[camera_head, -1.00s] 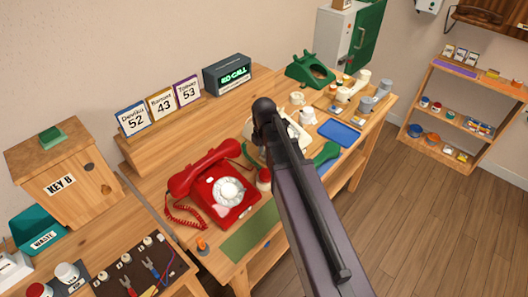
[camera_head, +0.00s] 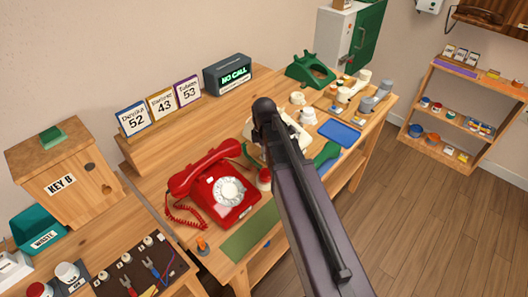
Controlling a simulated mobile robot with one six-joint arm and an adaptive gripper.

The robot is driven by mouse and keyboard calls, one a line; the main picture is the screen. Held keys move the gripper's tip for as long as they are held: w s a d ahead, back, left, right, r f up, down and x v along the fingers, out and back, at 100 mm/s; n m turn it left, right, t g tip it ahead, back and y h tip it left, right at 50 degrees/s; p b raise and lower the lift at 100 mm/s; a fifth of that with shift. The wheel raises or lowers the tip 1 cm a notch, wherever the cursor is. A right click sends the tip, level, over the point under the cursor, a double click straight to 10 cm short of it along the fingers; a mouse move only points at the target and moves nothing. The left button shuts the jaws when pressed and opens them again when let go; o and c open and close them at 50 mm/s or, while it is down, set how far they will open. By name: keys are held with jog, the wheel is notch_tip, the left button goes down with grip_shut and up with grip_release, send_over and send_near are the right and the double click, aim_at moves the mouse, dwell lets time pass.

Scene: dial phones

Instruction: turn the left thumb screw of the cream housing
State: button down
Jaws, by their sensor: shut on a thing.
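The cream housing (camera_head: 292,128) lies on the workbench, right of the red phone. My arm crosses over it and hides much of it, including its left thumb screw. My gripper (camera_head: 264,138) is at the dark end of my arm, down at the left part of the housing. Only a dark part of it shows. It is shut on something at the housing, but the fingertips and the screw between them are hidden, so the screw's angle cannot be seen.
The red phone (camera_head: 217,186) stands close on the left of my gripper. A green handset (camera_head: 325,154) and a blue tray (camera_head: 340,132) lie on the right. A green phone (camera_head: 310,70) and a display (camera_head: 228,75) stand behind. A green mat (camera_head: 250,232) lies in front.

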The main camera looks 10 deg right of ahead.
jog(key=m, duration=0.3)
jog(key=shift+m, duration=0.3)
jog(key=shift+d, duration=0.1)
dwell(0.3)
jog(key=shift+c, duration=2.4)
grip_release()
jog(key=shift+c, duration=1.4)
jog(key=shift+r, duration=0.15)
